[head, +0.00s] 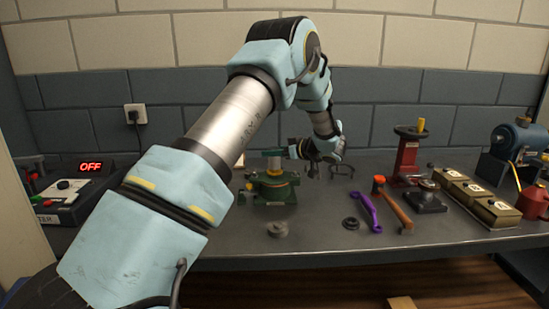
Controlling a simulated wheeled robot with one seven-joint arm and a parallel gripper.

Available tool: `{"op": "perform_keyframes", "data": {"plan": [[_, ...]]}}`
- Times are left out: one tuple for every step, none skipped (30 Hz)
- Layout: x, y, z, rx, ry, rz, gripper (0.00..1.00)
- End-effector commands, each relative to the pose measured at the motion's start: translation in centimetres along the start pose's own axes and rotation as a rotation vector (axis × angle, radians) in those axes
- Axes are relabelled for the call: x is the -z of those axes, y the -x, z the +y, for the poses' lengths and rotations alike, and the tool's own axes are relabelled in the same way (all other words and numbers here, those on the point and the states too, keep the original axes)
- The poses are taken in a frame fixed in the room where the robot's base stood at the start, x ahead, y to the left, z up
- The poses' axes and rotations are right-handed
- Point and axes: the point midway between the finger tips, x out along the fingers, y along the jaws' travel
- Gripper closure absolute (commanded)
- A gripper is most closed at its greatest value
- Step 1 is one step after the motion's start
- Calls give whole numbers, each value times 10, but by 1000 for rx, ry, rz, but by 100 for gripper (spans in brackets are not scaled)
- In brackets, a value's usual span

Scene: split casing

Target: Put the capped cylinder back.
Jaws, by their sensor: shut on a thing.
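A dark green casing (272,188) with brass-coloured parts stands on the bench near the middle. A pale grey cylinder with a dark teal top, the capped cylinder (273,165), stands upright right above the casing. My gripper (291,152) reaches in from the right at the height of the teal top and is shut on the capped cylinder. The fingertips are small and dark here. I cannot tell whether the cylinder's lower end is inside the casing or just above it.
A round grey part (278,229) lies in front of the casing. A black ring (351,223), a purple wrench (369,210) and an orange-headed hammer (393,202) lie to the right. A red stand (407,157) is farther back. A control box (72,198) is at left.

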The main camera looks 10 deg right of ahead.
Motion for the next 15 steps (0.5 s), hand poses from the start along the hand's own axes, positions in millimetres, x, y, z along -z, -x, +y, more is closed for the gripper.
{"op": "perform_keyframes", "data": {"plan": [[0, 0, 0, 0, 0, 0, 74], [0, 0, 0, 0, 0, 0, 77], [0, 0, 0, 0, 0, 0, 81], [0, 0, 0, 0, 0, 0, 85], [0, 0, 0, 0, 0, 0, 88], [0, 0, 0, 0, 0, 0, 93], [0, 0, 0, 0, 0, 0, 96], [0, 0, 0, 0, 0, 0, 99], [0, 0, 0, 0, 0, 0, 100], [0, 0, 0, 0, 0, 0, 100], [1, 0, 0, 0, 1, 1, 100], [1, 0, 0, 0, 1, 1, 100], [1, 0, 0, 0, 1, 1, 100], [1, 0, 0, 0, 1, 1, 100], [1, 0, 0, 0, 1, 1, 100]]}}
